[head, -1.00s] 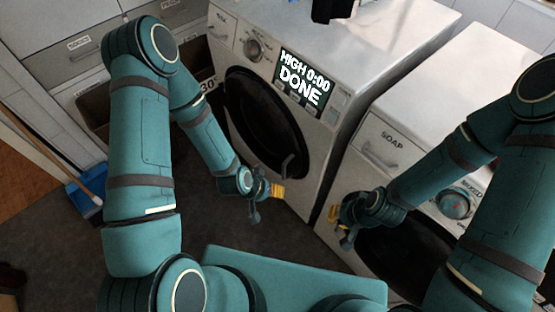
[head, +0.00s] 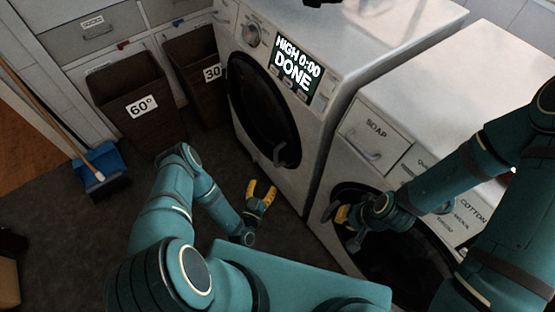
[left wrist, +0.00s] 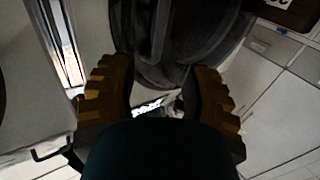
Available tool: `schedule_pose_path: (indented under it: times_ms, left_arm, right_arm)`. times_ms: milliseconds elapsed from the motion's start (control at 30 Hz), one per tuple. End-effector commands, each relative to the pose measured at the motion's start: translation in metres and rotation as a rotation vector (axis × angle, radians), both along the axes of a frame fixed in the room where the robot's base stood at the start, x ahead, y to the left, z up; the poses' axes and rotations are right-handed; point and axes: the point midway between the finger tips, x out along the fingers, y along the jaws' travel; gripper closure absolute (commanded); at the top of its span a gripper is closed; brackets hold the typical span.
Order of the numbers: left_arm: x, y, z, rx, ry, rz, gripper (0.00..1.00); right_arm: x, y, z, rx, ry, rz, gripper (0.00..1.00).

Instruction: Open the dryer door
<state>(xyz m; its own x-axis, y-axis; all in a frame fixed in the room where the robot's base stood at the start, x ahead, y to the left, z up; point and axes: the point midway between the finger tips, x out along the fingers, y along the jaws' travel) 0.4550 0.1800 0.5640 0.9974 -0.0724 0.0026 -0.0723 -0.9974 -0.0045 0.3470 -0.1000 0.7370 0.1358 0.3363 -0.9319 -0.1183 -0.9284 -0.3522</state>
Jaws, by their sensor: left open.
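The dryer (head: 335,80) is the white machine with the lit "HIGH 0:00 DONE" display (head: 297,70) in the head view. Its round dark door (head: 258,110) looks shut, with a curved handle (head: 280,154) at its lower right. My left gripper (head: 262,188) is open and empty, below the handle and apart from it, fingers pointing up toward the door. In the left wrist view the dark door (left wrist: 200,45) fills the top middle, beyond the spread fingers (left wrist: 160,92). My right gripper (head: 344,222) is by the other machine's door; its opening is unclear.
A second white machine (head: 440,90) with a "SOAP" drawer stands at the right, its dark round door (head: 405,265) partly behind my right arm. Baskets marked 60° (head: 128,85) and 30 (head: 192,65) stand left of the dryer. A blue dustpan (head: 101,165) lies on the dark floor.

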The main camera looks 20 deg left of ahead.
Motion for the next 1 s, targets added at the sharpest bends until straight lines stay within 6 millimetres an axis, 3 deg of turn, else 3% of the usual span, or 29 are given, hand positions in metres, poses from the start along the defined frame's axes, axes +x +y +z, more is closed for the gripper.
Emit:
schedule_pose_path:
  times_ms: [600,800,1000]
  left_arm:
    - [0.11,-0.008,0.0,-0.001,-0.002,-0.001,0.52]
    - [0.127,-0.009,0.0,-0.001,0.001,-0.001,0.52]
    - [0.13,-0.01,0.001,-0.002,0.001,-0.001,0.52]
  right_arm:
    - [0.004,-0.001,-0.021,-0.002,-0.009,-0.003,1.0]
    - [0.005,-0.001,-0.024,-0.003,-0.012,-0.002,1.0]
    - [0.005,-0.001,-0.024,-0.003,-0.012,-0.002,1.0]
